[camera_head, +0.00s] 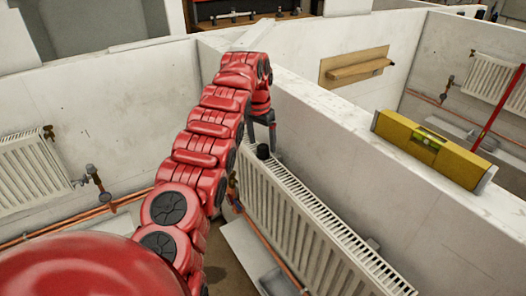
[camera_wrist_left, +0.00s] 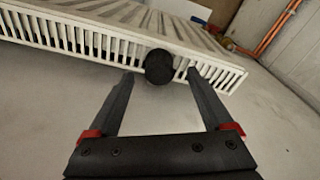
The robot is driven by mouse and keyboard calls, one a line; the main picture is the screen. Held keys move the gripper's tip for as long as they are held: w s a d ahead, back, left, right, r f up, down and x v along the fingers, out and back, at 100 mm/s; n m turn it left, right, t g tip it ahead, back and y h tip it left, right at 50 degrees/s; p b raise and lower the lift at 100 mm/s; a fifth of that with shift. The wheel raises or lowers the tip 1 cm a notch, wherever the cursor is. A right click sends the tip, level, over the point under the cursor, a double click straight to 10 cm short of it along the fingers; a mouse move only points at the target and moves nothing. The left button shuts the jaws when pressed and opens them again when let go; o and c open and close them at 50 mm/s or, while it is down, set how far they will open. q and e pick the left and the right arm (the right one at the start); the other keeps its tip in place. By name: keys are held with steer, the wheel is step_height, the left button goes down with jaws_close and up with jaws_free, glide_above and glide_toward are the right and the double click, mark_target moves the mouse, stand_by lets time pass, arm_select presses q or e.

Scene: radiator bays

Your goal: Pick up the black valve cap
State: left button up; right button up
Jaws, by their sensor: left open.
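The black valve cap (camera_head: 263,151) is a small dark cylinder at the near-wall end of the white radiator's top in the head view. In the left wrist view the cap (camera_wrist_left: 159,66) shows as a dark round shape against the radiator's grille edge. My left gripper (camera_wrist_left: 158,75) is open, with one finger on each side of the cap in that picture. I cannot tell whether the fingers touch it. In the head view the left gripper (camera_head: 262,132) points down just above the cap, partly hidden by my red arm. My right gripper is not in view.
The white radiator (camera_head: 310,225) stands along a partition wall. A yellow spirit level (camera_head: 428,147) lies on the wall's top edge. A wooden shelf (camera_head: 355,68) is on the wall behind. Copper pipes (camera_head: 275,258) run low beside the radiator.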

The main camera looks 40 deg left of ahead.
mark_target(263, 146)
arm_select(q)
steer(key=shift+w+f+p, duration=0.2)
steer(key=shift+f+p, duration=0.55)
steer(key=shift+f, duration=0.8)
jaws_close()
steer(key=shift+r, duration=0.15)
